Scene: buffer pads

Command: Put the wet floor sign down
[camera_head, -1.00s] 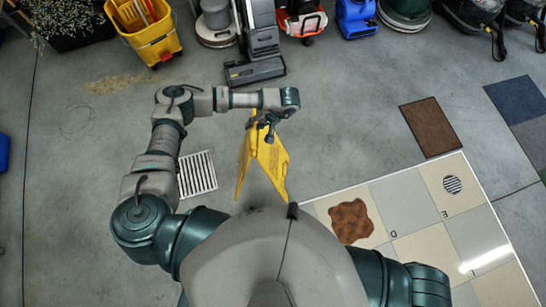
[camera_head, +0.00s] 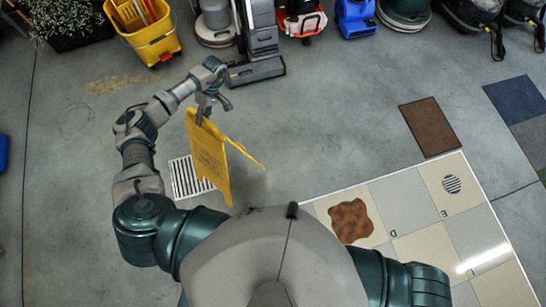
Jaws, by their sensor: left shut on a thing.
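The yellow wet floor sign (camera_head: 208,160) hangs below my left gripper (camera_head: 204,118) in the head view, left of centre. My left gripper is shut on its top end. One panel faces the camera and the other shows as a thin yellow edge slanting to the lower right. The sign's lower end is near the floor (camera_head: 300,130); I cannot tell whether it touches. My right gripper is out of view; only part of my right arm shows at the bottom.
A floor grate (camera_head: 183,180) lies just left of the sign. A tiled platform (camera_head: 400,192) with a brown stain (camera_head: 350,221) is at lower right, and a brown mat (camera_head: 430,127) lies beyond it. A yellow mop bucket (camera_head: 150,42) and cleaning machines line the back. The middle floor is clear.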

